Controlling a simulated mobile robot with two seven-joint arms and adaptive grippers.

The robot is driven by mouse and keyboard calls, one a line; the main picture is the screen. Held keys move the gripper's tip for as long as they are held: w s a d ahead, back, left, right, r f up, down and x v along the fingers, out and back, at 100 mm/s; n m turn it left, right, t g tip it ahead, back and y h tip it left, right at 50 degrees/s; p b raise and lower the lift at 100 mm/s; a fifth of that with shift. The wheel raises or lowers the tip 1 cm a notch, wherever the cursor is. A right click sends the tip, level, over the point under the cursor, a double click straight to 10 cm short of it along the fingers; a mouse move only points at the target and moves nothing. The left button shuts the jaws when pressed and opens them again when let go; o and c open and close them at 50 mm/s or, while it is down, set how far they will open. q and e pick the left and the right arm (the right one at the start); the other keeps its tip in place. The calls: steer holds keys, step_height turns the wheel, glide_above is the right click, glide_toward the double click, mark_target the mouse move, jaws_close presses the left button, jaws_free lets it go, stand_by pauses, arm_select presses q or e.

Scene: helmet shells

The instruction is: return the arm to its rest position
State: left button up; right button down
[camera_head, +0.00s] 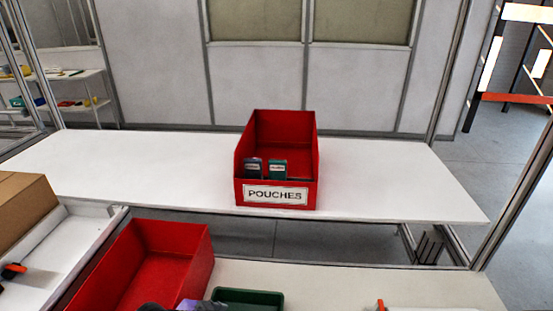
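Neither of my arms can be clearly made out in the head view, and no gripper fingers show. A red bin labelled POUCHES (277,195) stands upright near the middle of the white table (120,170). The rest of the bin's floor is bare.
Nearer, a second red bin (165,260) stands on the left, with dark and purple items cut off by the lower edge. A green tray (248,297) is beside it. A cardboard box (22,205) and white tray (75,235) are at left. The white table is clear around the labelled bin.

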arm_select(q)
steer(key=shift+w+d+r+n+t, duration=0.15)
steer(key=shift+w+r+n+t, duration=0.2)
steer(key=shift+w+t, duration=0.2)
steer(key=shift+w+d+r+n+t, duration=0.15)
steer(key=shift+w+r+n+t, duration=0.1)
steer(key=shift+w+r+t, duration=0.3)
steer(key=s+a+f+n+y, duration=0.1)
steer(key=s+f+n, duration=0.1)
steer(key=s, duration=0.6)
steer(key=s+a+f+n+t+y, duration=0.1)
steer(key=s+f+n, duration=0.1)
steer(key=s, duration=0.6)
steer(key=s+a+f+n+y, duration=0.1)
steer(key=s+f+n+y, duration=0.1)
steer(key=s, duration=0.6)
steer(key=shift+s+f+n+p, duration=0.35)
steer(key=shift+f+n, duration=0.2)
steer(key=shift+n, duration=0.05)
